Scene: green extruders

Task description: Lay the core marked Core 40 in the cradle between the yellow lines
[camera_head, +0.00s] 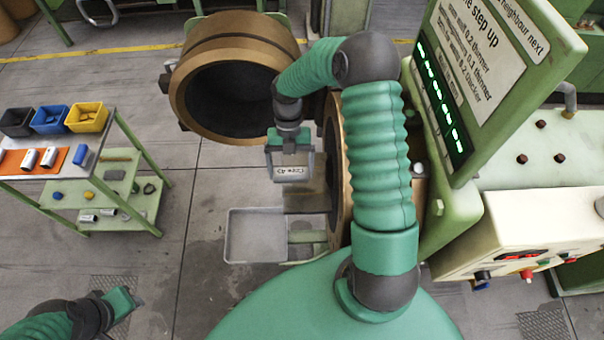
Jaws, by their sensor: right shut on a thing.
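The core (291,173) is a grey piece with a white label that seems to read Core 40; the print is small. It hangs below my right gripper (290,150), which is shut on it, in front of the bronze rings near the middle of the view. My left gripper (124,302) is low at the left, apart from everything; its finger gap does not show. I cannot make out a cradle between yellow lines; my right arm hides part of the machine.
A large bronze ring (178,97) stands behind the core, and another (336,205) is just right of it. A grey tray (228,240) lies below. A green-framed cart (135,147) with bins stands left. A control panel (512,235) and sign are at right.

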